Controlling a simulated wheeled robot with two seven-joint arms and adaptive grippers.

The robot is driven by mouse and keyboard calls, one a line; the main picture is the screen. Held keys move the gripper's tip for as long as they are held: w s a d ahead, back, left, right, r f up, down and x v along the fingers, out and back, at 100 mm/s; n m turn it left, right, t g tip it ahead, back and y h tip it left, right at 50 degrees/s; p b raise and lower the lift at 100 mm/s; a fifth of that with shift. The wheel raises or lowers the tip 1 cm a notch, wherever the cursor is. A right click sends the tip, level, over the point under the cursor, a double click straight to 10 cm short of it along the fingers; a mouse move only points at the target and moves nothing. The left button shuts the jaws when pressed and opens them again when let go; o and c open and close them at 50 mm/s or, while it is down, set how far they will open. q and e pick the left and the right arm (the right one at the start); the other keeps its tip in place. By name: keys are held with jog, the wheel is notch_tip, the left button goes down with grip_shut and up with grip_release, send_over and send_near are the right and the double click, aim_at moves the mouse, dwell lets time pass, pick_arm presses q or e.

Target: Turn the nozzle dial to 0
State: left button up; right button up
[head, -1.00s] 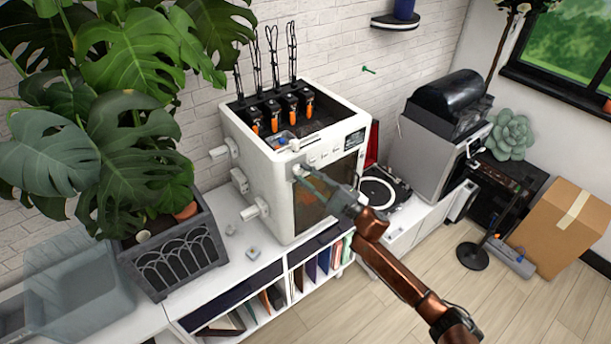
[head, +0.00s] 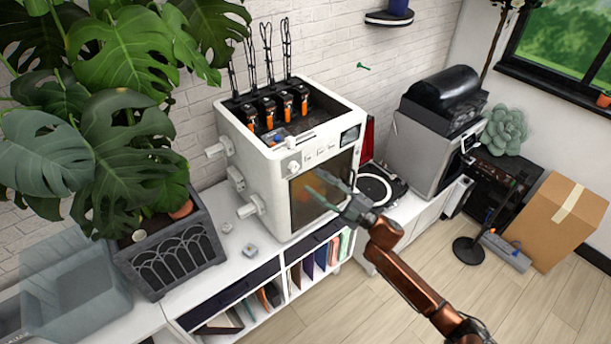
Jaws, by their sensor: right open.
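A white 3D printer (head: 262,195) stands on the white cabinet, with several black-and-orange heads in its open top. A small white round dial (head: 293,167) sits at the upper left of its front face. The dial's setting is too small to read. A small screen (head: 350,135) is at the upper right of the same face, its content too small to read. My right gripper (head: 322,188) is open and empty in front of the printer's dark door window (head: 318,192), to the right of the dial and lower, apart from it. My left gripper is not in view.
White knobs or spool holders (head: 219,149) stick out from the printer's left side. A potted plant (head: 170,252) stands left and a record player (head: 378,190) right. Small grey pieces (head: 250,250) lie on the cabinet top. The floor in front is clear.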

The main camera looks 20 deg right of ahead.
jog(key=v, duration=0.5)
jog(key=shift+s+d, duration=0.2)
jog(key=shift+s, duration=0.05)
jog(key=shift+f, duration=0.1)
